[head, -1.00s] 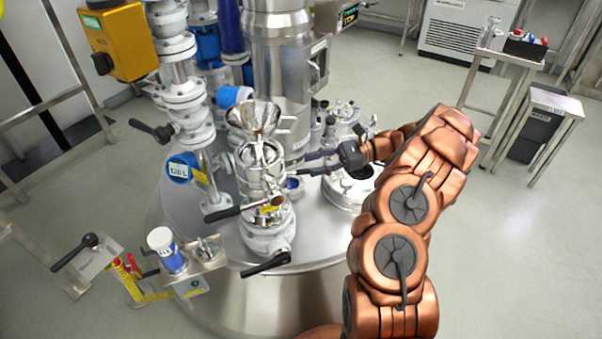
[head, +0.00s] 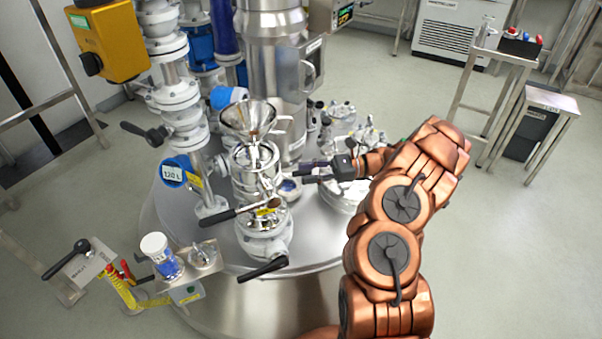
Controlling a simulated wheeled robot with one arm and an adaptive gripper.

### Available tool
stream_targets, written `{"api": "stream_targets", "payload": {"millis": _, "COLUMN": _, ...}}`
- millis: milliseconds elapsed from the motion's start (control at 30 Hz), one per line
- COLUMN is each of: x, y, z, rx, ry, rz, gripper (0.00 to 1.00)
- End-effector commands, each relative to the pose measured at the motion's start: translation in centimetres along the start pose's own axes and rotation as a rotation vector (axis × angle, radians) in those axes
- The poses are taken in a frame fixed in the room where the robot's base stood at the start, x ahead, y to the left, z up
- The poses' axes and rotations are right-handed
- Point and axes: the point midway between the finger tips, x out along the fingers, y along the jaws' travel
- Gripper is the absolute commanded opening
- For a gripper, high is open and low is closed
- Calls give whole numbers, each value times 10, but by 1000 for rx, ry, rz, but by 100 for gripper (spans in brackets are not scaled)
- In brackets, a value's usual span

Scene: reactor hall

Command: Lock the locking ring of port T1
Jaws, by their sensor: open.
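The steel reactor lid (head: 310,232) carries several ports and fittings. No T1 label is readable, so I cannot tell which port is T1 or how its locking ring stands. A small round port with a blue centre (head: 289,188) sits just right of the steel valve column (head: 243,180), which has a funnel (head: 248,119) on top. My black gripper (head: 300,171) reaches in from the right, its open fingers pointing left above and beside that small port. I cannot tell whether the fingers touch anything. My gripper and arm partly cover the lid fittings behind them.
Black-handled levers (head: 264,268) stick out from the valve column. A bracket at front left holds a white-capped blue jar (head: 161,254). A tall steel pipe (head: 275,70) stands behind the gripper. The floor to the right is open, with a side table (head: 540,110) further back.

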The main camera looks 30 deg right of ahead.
Motion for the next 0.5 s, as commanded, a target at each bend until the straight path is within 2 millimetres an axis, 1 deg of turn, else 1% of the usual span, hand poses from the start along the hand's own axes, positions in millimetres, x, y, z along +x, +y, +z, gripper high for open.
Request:
{"api": "stream_targets", "payload": {"millis": 33, "x": 7, "y": 0, "z": 1, "rx": -1, "ry": 0, "rz": 0, "gripper": 40}}
{"api": "stream_targets", "payload": {"millis": 100, "x": 14, "y": -1, "z": 1, "rx": -2, "ry": 1, "rz": -1, "gripper": 40}}
{"api": "stream_targets", "payload": {"millis": 200, "x": 21, "y": 0, "z": 1, "rx": -2, "ry": 0, "rz": 0, "gripper": 40}}
{"api": "stream_targets", "payload": {"millis": 467, "x": 23, "y": 0, "z": 0, "rx": -2, "ry": 1, "rz": -2, "gripper": 40}}
{"api": "stream_targets", "payload": {"millis": 500, "x": 23, "y": 0, "z": 0, "rx": -2, "ry": 1, "rz": -2, "gripper": 37}}
